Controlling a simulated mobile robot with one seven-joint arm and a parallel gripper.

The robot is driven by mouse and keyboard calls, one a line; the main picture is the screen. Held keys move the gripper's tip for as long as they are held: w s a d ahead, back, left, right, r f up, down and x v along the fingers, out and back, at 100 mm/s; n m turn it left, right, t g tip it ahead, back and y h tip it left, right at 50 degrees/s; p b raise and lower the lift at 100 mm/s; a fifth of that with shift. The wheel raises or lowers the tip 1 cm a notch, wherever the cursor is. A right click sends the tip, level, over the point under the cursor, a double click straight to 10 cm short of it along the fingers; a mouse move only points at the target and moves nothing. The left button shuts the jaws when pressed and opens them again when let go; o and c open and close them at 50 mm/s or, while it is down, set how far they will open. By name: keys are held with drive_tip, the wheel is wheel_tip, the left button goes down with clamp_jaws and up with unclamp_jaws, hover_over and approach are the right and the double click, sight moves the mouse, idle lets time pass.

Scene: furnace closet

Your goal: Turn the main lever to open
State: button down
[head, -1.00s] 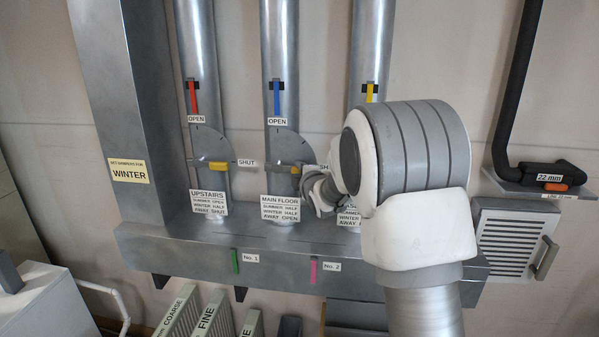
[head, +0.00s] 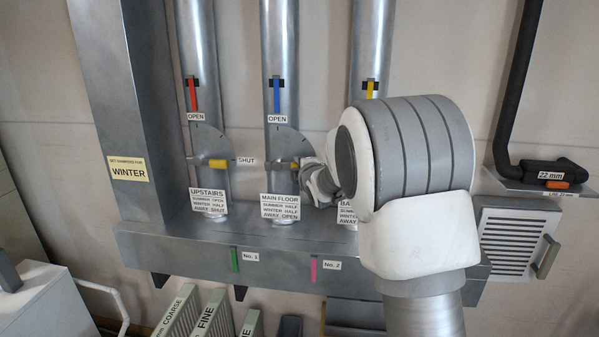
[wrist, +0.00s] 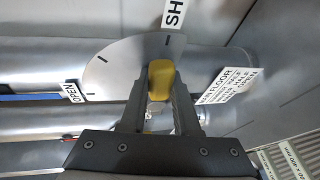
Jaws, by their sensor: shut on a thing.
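The main floor damper has a grey dial plate (head: 287,144) on the middle duct, with an OPEN label (head: 277,119) above it and a "MAIN FLOOR" card (head: 280,208) below. Its lever (head: 282,164) lies about level, on the shut side. My gripper (head: 303,168) is at the right end of this lever and covers its yellow grip in the head view. In the wrist view the yellow grip (wrist: 161,78) sits between the two fingers of my gripper (wrist: 160,92), which are shut on it. The SHUT label (wrist: 173,12) is beyond it, and the OPEN label (wrist: 73,92) is to the left.
The upstairs damper's yellow-gripped lever (head: 218,163) is close on the left, pointing to SHUT. The right duct (head: 371,50) and its card are partly hidden by my arm. A metal plenum box (head: 200,250) runs below. Filters (head: 213,318) stand underneath.

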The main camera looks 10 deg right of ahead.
drive_tip(key=r+n+b, duration=0.1)
drive_tip(key=r+n+g+h+b, duration=0.1)
drive_tip(key=n+b, duration=0.1)
drive_tip(key=shift+w+a, duration=0.1)
drive_tip(key=shift+a, duration=0.3)
drive_tip(key=shift+w+a+r+n+g+h+b, duration=0.1)
drive_tip(key=shift+a+r+n+g+h+b, duration=0.2)
drive_tip(key=shift+r+n+h, duration=0.2)
drive_tip(key=shift+w+a+r+n+g+h+b, duration=0.15)
drive_tip(key=shift+r+n+g+h+b, duration=0.15)
drive_tip(key=shift+r+n+h+b, duration=0.15)
drive_tip(key=shift+a+r+n+h, duration=0.3)
drive_tip(key=shift+n+h, duration=0.15)
drive_tip(key=shift+n, duration=0.2)
drive_tip(key=c, duration=0.7)
unclamp_jaws()
drive_tip(key=shift+o, duration=0.2)
